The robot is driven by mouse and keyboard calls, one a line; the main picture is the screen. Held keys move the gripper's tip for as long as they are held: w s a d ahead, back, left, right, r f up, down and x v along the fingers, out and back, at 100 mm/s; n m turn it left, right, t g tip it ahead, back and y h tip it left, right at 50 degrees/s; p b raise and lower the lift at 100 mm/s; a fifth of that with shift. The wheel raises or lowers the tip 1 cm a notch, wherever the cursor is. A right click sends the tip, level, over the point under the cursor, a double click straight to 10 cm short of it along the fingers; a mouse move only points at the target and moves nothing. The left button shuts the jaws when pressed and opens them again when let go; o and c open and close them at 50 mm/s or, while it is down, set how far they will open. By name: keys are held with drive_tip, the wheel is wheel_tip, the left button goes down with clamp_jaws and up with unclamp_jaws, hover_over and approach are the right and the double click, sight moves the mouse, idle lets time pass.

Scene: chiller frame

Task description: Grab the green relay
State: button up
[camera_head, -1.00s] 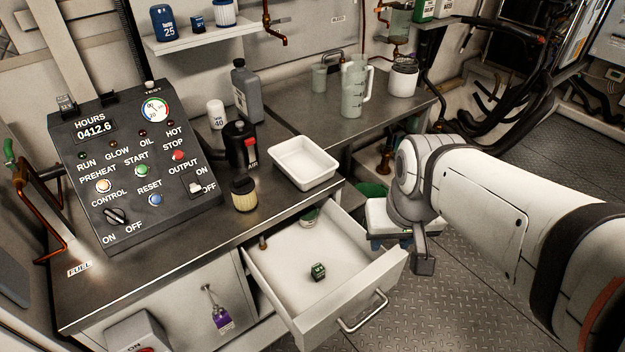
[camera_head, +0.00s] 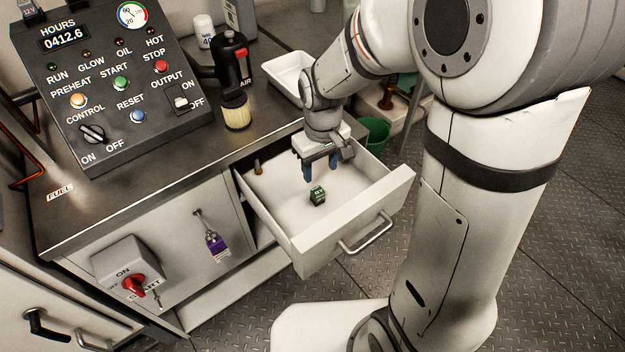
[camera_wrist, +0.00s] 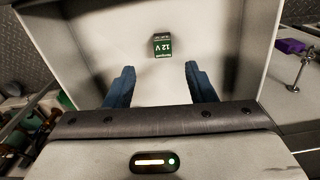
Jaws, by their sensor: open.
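The green relay (camera_head: 317,196) is a small dark green cube with white lettering. It rests on the floor of the open white drawer (camera_head: 345,228), toward the front. In the wrist view the relay (camera_wrist: 163,46) shows a "12 V" label and lies beyond the fingertips, between their lines. My gripper (camera_head: 322,174) has blue fingers and hangs over the drawer, above and behind the relay. In the wrist view my gripper (camera_wrist: 160,72) is open, with nothing between its fingers. The relay is fully visible and apart from the fingers.
The drawer's walls and front handle (camera_head: 366,236) surround the relay. The metal countertop (camera_head: 150,160) is above and left, with a control panel (camera_head: 110,85), a filter (camera_head: 236,112) and a white tray (camera_head: 285,78). A key with a purple tag (camera_head: 214,243) hangs from the cabinet front.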

sight(317, 190)
drive_tip(key=f, duration=0.5)
drive_tip(key=f+b, duration=0.1)
drive_tip(key=f, duration=0.2)
drive_tip(key=shift+w+a, duration=0.1)
drive_tip(key=shift+a, duration=0.2)
drive_tip(key=c, duration=1.1)
